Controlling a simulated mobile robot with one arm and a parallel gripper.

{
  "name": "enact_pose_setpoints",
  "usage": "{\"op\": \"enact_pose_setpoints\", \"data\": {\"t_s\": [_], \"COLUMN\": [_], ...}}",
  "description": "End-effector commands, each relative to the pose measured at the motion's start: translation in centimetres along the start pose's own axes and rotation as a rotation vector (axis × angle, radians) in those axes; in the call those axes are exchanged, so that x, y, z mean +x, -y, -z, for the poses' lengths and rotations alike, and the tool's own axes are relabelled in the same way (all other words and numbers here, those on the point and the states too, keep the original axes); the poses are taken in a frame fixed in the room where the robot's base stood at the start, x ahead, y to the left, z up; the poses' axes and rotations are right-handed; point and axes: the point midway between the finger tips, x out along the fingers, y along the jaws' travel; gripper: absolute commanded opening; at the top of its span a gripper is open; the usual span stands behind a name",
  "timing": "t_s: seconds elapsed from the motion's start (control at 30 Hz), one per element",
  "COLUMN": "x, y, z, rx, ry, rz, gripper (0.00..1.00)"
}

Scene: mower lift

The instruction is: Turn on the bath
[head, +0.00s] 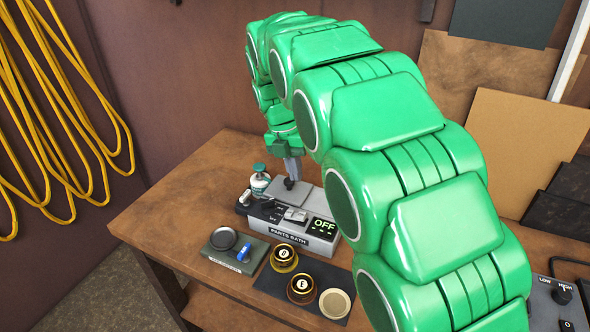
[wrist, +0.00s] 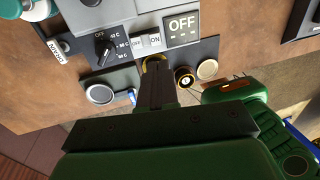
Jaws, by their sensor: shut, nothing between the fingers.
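The parts bath (head: 320,242) is a grey box on the workbench, and its display (head: 323,227) reads OFF. In the wrist view the display (wrist: 182,27) also reads OFF. A switch with OFF and ON labels (wrist: 147,43) is left of the display, and a black temperature dial (wrist: 103,48) is farther left. My gripper (head: 291,175) points down above the bath's back part in the head view. In the wrist view my shut fingers (wrist: 154,70) are empty and appear just below the switch. I cannot tell whether they touch anything.
In front of the bath are a tray (head: 222,262) with a round dish and blue item, and a dark mat (head: 268,284) with gold-rimmed black pieces and a tan disc. A green-capped bottle (head: 260,181) stands at its left. My arm hides the bench's right.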

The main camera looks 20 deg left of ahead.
Motion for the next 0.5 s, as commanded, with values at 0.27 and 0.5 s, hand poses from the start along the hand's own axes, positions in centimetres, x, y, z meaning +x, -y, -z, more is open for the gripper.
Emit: {"op": "enact_pose_setpoints", "data": {"t_s": [0.27,0.5], "x": [4.5,8.2], "y": [0.1,0.0], "z": [0.0,0.0], "rx": [0.0,0.0], "ry": [-0.002,-0.001], "rz": [0.002,0.002], "gripper": [0.0,0.0]}}
